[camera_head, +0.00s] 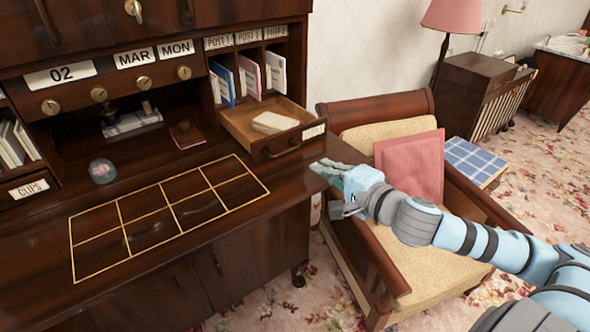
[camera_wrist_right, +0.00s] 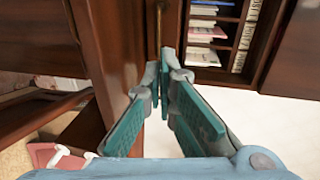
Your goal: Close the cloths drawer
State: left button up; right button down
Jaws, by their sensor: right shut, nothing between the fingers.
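The cloths drawer (camera_head: 262,124) stands pulled out at the right end of the wooden desk, below the post slots. A folded pale cloth (camera_head: 275,122) lies inside it. Its front has a dark pull and a white label (camera_head: 313,131), too small to read surely. My right gripper (camera_head: 330,168) is shut and empty, in front of and to the right of the drawer, near the desk's right edge. In the right wrist view its teal-padded fingers (camera_wrist_right: 163,75) meet at the tips before dark wood. My left gripper is not in view.
The desk top has a gold-lined grid (camera_head: 165,215), a glass globe (camera_head: 102,170) and a small notebook (camera_head: 186,135). An armchair (camera_head: 430,230) with a pink cushion (camera_head: 411,165) stands right of the desk, under my right arm. Letters (camera_head: 276,72) fill the post slots.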

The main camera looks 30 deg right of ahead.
jog(key=x, duration=0.3)
jog(key=b+x, duration=0.1)
jog(key=x, duration=0.6)
jog(key=shift+w+a, duration=0.2)
jog(key=shift+a, duration=0.25)
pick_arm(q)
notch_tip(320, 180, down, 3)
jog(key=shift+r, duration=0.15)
pick_arm(e)
jog(key=shift+d, duration=0.1)
